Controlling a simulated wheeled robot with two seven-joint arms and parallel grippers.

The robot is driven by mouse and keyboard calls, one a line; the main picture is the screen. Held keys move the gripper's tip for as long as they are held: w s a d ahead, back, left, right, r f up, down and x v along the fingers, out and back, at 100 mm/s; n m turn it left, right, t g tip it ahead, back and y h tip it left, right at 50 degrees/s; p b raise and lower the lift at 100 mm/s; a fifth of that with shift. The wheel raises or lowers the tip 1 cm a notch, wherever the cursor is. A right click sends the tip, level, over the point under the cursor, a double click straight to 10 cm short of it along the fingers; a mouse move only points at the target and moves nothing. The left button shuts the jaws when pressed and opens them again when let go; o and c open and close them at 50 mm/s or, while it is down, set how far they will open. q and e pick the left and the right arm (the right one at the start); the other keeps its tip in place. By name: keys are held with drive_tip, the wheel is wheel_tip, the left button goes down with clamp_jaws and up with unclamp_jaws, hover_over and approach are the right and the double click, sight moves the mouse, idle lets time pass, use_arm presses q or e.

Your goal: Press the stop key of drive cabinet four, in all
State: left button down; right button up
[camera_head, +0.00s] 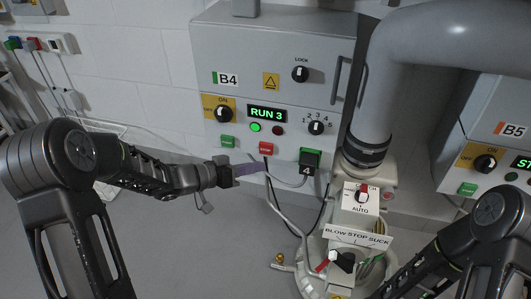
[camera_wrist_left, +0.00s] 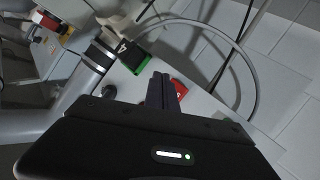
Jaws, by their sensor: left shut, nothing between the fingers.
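Drive cabinet B4 (camera_head: 276,75) is grey and hangs on the wall; its display (camera_head: 267,113) reads RUN 3 and a green lamp (camera_head: 255,127) is lit. The red stop key (camera_head: 266,149) sits low on its front, right of a green key (camera_head: 227,141). My left gripper (camera_head: 262,167) is shut and empty, its purple fingers just below and in front of the red key. In the left wrist view the red key (camera_wrist_left: 181,88) shows beside the fingertips (camera_wrist_left: 160,78), partly hidden by them. I cannot tell whether they touch. My right arm shows at lower right, its gripper out of view.
A green plug marked 4 (camera_head: 309,160) with a grey cable sits right of the red key. A large grey pipe (camera_head: 375,110) and a BLOW STOP SUCK switch (camera_head: 342,262) stand to the right. Cabinet B5 (camera_head: 490,140) is at the right edge.

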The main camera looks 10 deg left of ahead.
sight(266, 149)
use_arm(q)
drive_tip(key=shift+w+d+p, duration=0.1)
drive_tip(key=shift+w+p, duration=0.4)
drive_tip(key=shift+w, duration=1.25)
idle(0.7)
drive_tip(key=shift+w+p, duration=0.4)
drive_tip(key=shift+p, duration=0.05)
